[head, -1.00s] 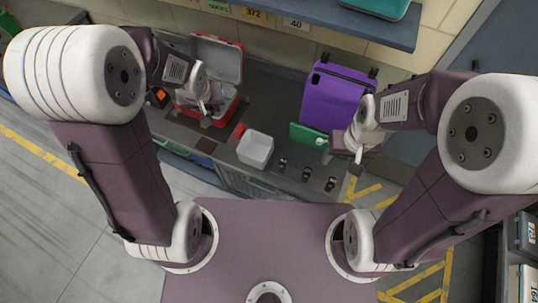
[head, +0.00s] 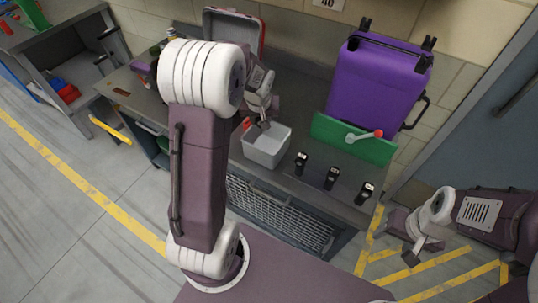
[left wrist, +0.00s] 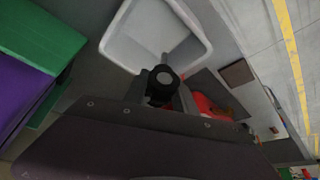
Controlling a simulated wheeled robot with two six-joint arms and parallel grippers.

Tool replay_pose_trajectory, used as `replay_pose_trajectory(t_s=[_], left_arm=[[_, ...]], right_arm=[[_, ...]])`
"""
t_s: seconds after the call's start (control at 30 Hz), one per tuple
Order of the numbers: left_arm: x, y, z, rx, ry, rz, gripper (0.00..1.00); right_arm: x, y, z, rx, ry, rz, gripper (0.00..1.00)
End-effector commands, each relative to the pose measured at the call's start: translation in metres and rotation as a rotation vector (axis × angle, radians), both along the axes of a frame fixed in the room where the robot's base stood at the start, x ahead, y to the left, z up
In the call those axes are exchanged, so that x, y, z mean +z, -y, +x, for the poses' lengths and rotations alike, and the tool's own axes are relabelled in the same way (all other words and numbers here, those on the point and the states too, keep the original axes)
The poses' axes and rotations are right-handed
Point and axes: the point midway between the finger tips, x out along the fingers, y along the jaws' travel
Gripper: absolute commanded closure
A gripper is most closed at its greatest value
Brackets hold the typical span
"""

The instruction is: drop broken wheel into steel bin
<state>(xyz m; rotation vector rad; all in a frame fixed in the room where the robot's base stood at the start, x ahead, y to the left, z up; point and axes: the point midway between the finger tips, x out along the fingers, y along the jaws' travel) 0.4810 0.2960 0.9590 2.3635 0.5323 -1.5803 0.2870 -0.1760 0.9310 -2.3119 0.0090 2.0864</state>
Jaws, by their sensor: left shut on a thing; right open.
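The steel bin (head: 262,155) is a light grey, open-topped box on the bench, and it looks empty. My left gripper (head: 262,122) is at the bin's back edge in the head view. In the left wrist view my left gripper (left wrist: 163,95) is shut on a small black wheel (left wrist: 163,78) with a grey pin. There, the wheel shows against the near side of the bin (left wrist: 119,30); its height above the bin is unclear. My right gripper (head: 412,254) is open and empty, off the bench at the lower right.
Several black wheel parts (head: 332,178) stand right of the bin. A purple suitcase (head: 372,85) stands behind with wheels on top. An open red toolbox (head: 234,28) lies behind my left arm.

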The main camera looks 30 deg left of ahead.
Motion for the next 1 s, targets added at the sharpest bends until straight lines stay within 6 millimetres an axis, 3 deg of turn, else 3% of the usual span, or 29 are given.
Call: replay_pose_trajectory(t_s=[0.27,0.63,0.93,0.97,1.0], left_arm=[[-0.008,0.000,0.000,0.000,0.000,0.000,1.00],[-0.058,0.000,0.000,0.000,0.000,0.000,1.00],[-0.059,0.000,0.000,-0.001,0.000,0.000,1.00],[-0.059,0.000,0.000,-0.001,0.000,0.000,0.62],[-0.059,0.000,0.000,-0.001,0.000,0.000,0.51]], right_arm=[[-0.007,0.000,0.000,0.000,0.000,0.000,0.38],[-0.051,0.000,0.000,0.000,0.000,0.000,0.38],[-0.051,0.000,0.000,0.000,0.000,0.000,0.38],[-0.051,0.000,0.000,0.000,0.000,0.000,0.38],[-0.051,0.000,0.000,0.000,0.000,0.000,0.38]])
